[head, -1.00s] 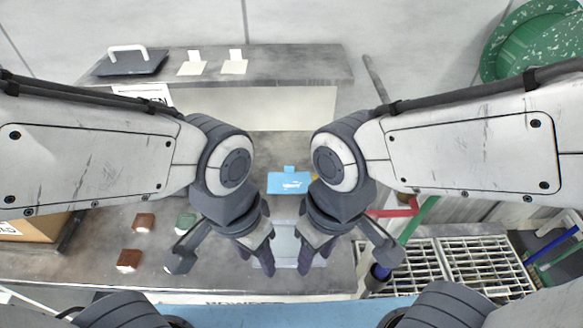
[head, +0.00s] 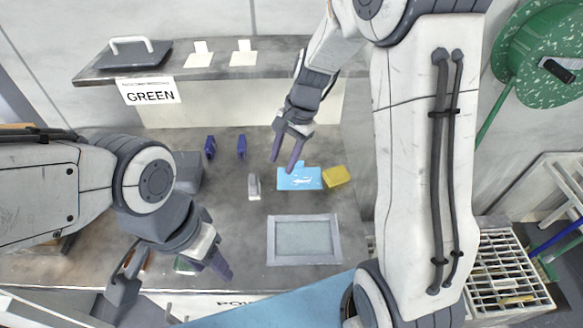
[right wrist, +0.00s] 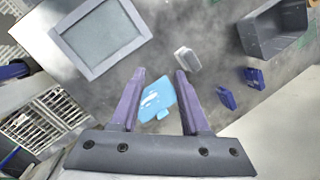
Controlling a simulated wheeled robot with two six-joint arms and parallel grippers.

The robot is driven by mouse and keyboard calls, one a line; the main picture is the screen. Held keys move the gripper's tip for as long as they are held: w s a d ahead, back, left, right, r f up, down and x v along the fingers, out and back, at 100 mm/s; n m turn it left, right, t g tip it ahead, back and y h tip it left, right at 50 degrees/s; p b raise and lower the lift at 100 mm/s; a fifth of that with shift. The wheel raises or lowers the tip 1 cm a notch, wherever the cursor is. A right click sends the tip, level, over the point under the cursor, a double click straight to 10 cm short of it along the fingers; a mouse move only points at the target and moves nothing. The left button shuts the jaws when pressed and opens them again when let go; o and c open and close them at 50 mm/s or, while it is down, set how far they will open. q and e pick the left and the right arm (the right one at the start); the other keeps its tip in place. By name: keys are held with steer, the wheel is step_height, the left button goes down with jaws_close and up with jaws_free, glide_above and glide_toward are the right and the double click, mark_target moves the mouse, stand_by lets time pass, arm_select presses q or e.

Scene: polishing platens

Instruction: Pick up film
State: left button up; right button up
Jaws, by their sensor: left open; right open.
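The film, a light-blue flat piece with a small tab and white markings (head: 300,180), lies on the grey bench (head: 225,225). In the right wrist view the film (right wrist: 157,101) shows between the two purple fingers, which stand apart. My right gripper (head: 286,158) is open and empty, near the film's upper left edge in the head view; its height above the bench is hard to tell. My left gripper (head: 217,266) is open and empty over the front left of the bench, well away from the film. Its fingers overlap in this view.
A yellow block (head: 337,177) sits just right of the film. A grey-framed plate (head: 273,241) lies in front of it. A small grey-white object (head: 254,187), two blue pieces (head: 241,147) and a grey bin (head: 188,172) stand to the left. A raised shelf (head: 290,60) runs behind.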

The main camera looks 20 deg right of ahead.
steer(key=w+d+f+m, duration=0.2)
steer(key=d+f+m, duration=0.2)
steer(key=d, duration=0.3)
steer(key=w+d+f+m+t, duration=0.1)
steer(key=w+d+f+m, duration=0.1)
steer(key=d+f+m, duration=0.2)
steer(key=w+d+f+m+t+y, duration=0.1)
steer(key=d+f+m, duration=0.3)
steer(key=d, duration=0.6)
steer(key=shift+w+d+m+b, duration=0.15)
steer(key=shift+w+m+b, duration=0.2)
steer(key=shift+w, duration=0.35)
steer(key=shift+w+f, duration=0.15)
steer(key=shift+f, duration=0.05)
steer(key=p, duration=0.3)
glide_toward(302, 161)
steer(key=x, duration=0.2)
steer(key=d+x, duration=0.1)
steer(key=x, duration=0.1)
steer(key=shift+a+f, duration=0.15)
steer(key=shift+f, duration=0.35)
steer(key=a+f, duration=0.1)
steer(key=w+a+f+p, duration=0.1)
steer(key=f, duration=0.1)
steer(key=shift+a+f, duration=0.2)
steer(key=shift+a, duration=0.05)
steer(key=shift+a+f, duration=0.25)
steer(key=shift+f, duration=0.35)
jaws_close()
